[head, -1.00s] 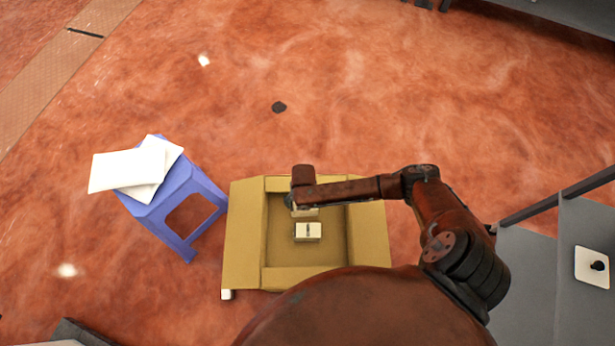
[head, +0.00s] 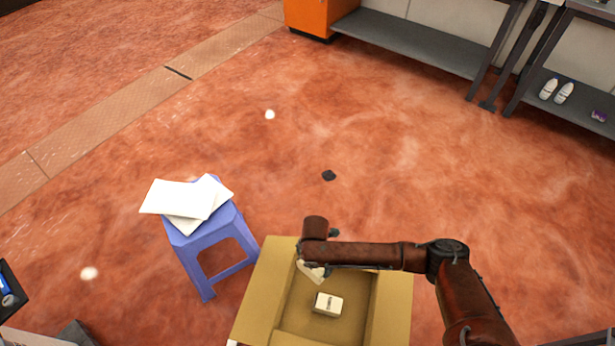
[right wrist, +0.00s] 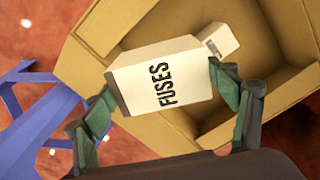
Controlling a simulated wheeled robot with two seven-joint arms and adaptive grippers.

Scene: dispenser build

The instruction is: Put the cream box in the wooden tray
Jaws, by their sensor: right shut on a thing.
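A cream box (right wrist: 165,80) with the word FUSES is between the fingers of my right gripper (right wrist: 162,90), which is shut on it. In the head view, part of this held box (head: 310,271) shows tilted below my right gripper (head: 325,268), over the far left part of the cardboard carton (head: 262,292). The arm hides the rest of it. A second cream box (head: 328,304) lies in the carton; its edge shows behind the held box in the right wrist view (right wrist: 221,40). I see no wooden tray. My left gripper is not in view.
A blue stool (head: 212,240) with white sheets (head: 180,199) on top stands left of the carton. Grey shelving (head: 415,45) and an orange cabinet (head: 308,18) line the back. A small dark object (head: 329,175) lies on the otherwise open floor beyond the carton.

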